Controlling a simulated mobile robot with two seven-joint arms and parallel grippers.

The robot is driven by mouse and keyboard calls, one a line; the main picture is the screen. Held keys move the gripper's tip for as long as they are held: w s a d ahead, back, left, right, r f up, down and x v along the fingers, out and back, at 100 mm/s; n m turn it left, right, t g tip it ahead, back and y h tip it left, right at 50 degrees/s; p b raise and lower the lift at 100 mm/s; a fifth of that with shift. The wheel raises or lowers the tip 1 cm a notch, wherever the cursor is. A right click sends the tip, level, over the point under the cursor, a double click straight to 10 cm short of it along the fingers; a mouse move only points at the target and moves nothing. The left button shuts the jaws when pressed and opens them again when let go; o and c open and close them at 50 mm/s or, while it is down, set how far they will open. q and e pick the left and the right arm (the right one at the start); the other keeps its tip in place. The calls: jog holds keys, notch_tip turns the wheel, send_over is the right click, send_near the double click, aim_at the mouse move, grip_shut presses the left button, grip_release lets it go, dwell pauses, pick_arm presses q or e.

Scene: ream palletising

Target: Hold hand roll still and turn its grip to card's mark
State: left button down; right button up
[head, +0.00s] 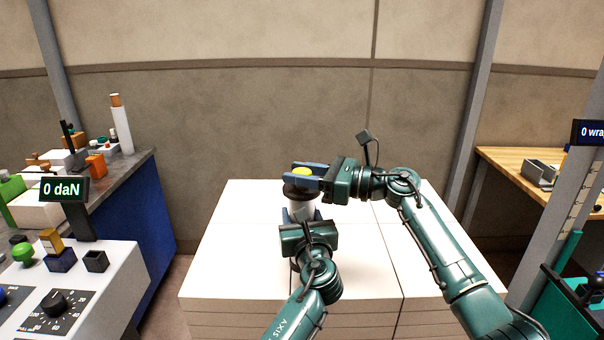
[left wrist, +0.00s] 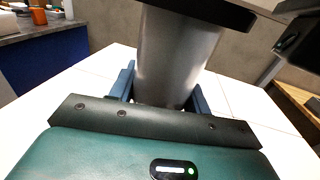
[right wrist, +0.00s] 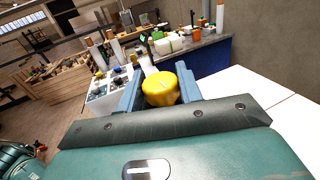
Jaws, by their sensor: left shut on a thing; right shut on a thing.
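The hand roll (head: 303,208) stands upright over the white stack, a pale grey cylinder with a dark collar and a yellow grip (head: 302,171) on top. My left gripper (head: 300,216) is shut around the roll's body from the front; the grey body (left wrist: 175,60) shows between its fingers in the left wrist view. My right gripper (head: 304,180) comes from the right and is shut on the yellow grip, which also shows between the blue fingers in the right wrist view (right wrist: 160,89). I cannot make out the card or its mark in these views.
The white stack top (head: 240,240) is otherwise bare. At left are a console with a "0 daN" display (head: 64,189) and a blue bench with tools. At right are a wooden table (head: 510,165) and a grey post with a wrap display (head: 590,132).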

jog(key=m+t+h, duration=0.1)
jog(key=m+t, duration=0.1)
jog(key=m+t+h, duration=0.2)
jog(key=t, duration=0.1)
jog(key=shift+d+f+t, duration=0.1)
jog(key=shift+d+t, duration=0.05)
jog(key=shift+t, duration=0.15)
jog(key=o, duration=1)
jog(key=v, duration=1.2)
